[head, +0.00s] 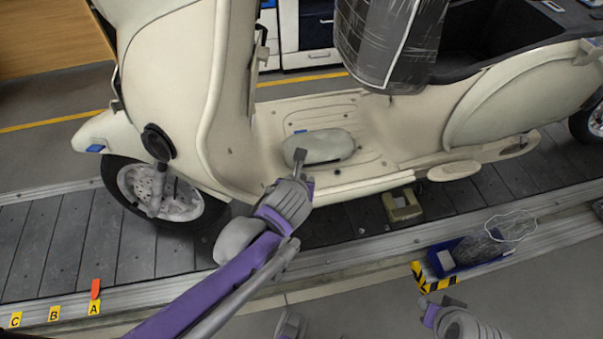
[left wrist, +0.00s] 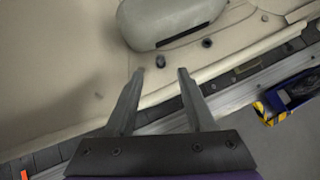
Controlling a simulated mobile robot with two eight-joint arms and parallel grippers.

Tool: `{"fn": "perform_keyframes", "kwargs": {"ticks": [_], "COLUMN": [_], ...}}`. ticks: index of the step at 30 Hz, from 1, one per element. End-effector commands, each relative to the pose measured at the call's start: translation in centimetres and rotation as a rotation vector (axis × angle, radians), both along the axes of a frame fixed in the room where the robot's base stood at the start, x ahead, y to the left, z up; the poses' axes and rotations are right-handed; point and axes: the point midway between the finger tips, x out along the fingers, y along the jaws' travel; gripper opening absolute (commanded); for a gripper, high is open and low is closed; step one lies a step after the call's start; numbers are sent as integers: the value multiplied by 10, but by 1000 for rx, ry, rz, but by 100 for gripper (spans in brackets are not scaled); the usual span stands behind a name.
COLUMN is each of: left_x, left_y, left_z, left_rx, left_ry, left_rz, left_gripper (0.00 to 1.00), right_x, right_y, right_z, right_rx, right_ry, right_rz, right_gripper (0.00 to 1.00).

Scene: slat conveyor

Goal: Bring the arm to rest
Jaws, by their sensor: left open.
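My left arm comes in from the left and reaches over the near edge of a cream scooter (head: 185,70). My left gripper (head: 301,156) is at the near side of a grey-green rounded object (head: 318,147) lying on the scooter's footboard. In the left wrist view the two fingers (left wrist: 161,74) are spread with nothing between them. The rounded object (left wrist: 170,20) lies just beyond the fingertips, apart from them in that picture. My right gripper (head: 441,302) shows partly at the bottom edge; its jaw opening is unclear.
The scooter stands on the dark slat conveyor (head: 65,240). A blue bin (head: 470,252) with a clear bag sits by the near rail, beside yellow-black striping. A beige block (head: 402,206) lies on the slats. A wrapped dark bundle (head: 388,45) hangs above the footboard. Yellow tags stand lower left.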

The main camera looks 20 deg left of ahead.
Motion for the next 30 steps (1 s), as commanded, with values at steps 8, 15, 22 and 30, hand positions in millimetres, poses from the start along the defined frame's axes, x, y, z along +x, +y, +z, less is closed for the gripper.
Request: {"fn": "perform_keyframes", "kwargs": {"ticks": [8, 15, 22, 30], "left_x": [-25, -30, -29, -40], "left_y": [-8, -9, -9, -6], "left_z": [27, 30, 30, 35], "left_rx": [0, 0, 0, -178], "left_ry": [-1, 0, 0, -21], "left_rz": [-1, 0, 0, 181], "left_gripper": [55, 55, 55, 55], "right_x": [1, 1, 1, 2], "right_y": [0, 0, 0, 0], "right_z": [12, 14, 13, 22], "right_rx": [0, 0, 0, 0], "right_ry": [-4, -4, -4, -7], "right_rz": [0, 0, 0, 0], "right_gripper": [33, 33, 33, 33]}}
